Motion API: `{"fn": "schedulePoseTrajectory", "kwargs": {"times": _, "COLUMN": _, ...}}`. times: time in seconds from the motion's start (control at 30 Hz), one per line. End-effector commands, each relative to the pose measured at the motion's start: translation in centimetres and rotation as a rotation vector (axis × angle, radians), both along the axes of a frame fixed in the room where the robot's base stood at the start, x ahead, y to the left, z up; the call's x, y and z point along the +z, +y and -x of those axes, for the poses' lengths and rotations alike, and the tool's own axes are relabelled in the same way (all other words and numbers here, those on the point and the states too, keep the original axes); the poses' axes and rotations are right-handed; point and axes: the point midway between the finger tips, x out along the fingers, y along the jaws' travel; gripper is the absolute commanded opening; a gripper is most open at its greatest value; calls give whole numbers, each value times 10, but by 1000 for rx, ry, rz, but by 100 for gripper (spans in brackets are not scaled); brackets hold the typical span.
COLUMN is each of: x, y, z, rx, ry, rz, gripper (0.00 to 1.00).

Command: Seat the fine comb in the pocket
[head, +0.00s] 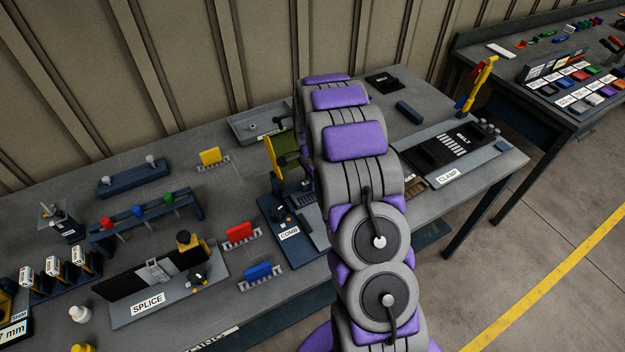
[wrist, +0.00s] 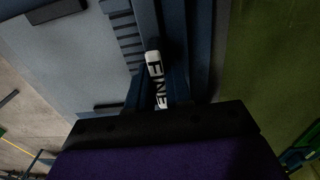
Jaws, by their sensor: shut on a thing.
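The fine comb (wrist: 157,82) shows in the wrist view as a dark blue piece with a white label reading FINE. My gripper (wrist: 160,112) is shut on it, its dark body filling the bottom of that view. In the head view my own purple and grey arm hides the gripper and the comb. The COMB station (head: 272,222), a dark blue block with a white label, stands just left of my arm. The pocket cannot be made out clearly. A toothed dark blue strip (wrist: 130,45) lies left of the label in the wrist view; whether they touch is unclear.
Yellow (head: 211,157), red (head: 241,233) and blue (head: 260,272) pieces sit in grey racks left of the station. The SPLICE fixture (head: 150,290) is at front left, the CLAMP plate (head: 455,150) to the right. An olive-green surface (wrist: 265,70) is close on the right in the wrist view.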

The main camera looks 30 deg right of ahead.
Motion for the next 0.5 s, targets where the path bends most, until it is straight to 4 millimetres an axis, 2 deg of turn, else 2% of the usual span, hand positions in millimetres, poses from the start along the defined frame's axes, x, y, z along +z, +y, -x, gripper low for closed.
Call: {"fn": "schedulePoseTrajectory", "kwargs": {"times": 0.5, "x": 12, "y": 0, "z": 0, "rx": -1, "ry": -3, "rz": 0, "gripper": 0}}
